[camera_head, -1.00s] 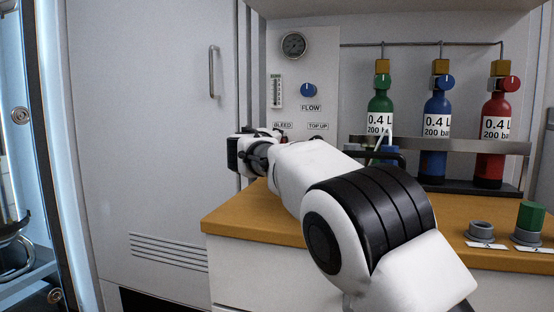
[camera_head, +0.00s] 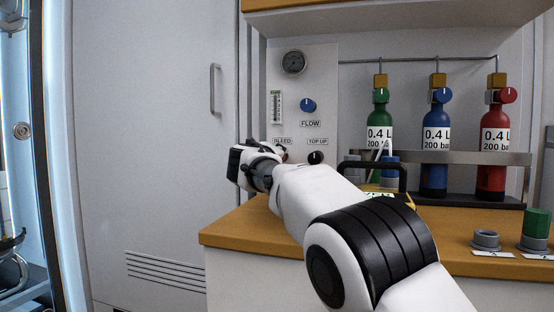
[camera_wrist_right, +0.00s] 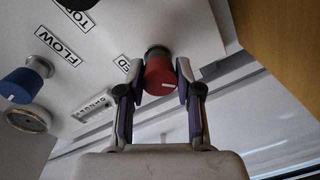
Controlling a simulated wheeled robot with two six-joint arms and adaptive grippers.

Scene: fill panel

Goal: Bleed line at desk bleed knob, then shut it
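The bleed knob is a red cylinder (camera_wrist_right: 160,80) on the pale fill panel (camera_head: 262,80). In the head view my right gripper (camera_head: 278,152) is at the panel just under the BLEED label (camera_head: 282,141), and my wrist hides most of the knob. My left gripper is out of view.
The blue FLOW knob (camera_head: 308,105) and black TOP UP knob (camera_head: 316,157) are close by on the panel, below a round gauge (camera_head: 293,62). Green (camera_head: 379,115), blue (camera_head: 436,118) and red (camera_head: 494,120) cylinders stand at right. The wooden desk (camera_head: 235,228) lies below.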

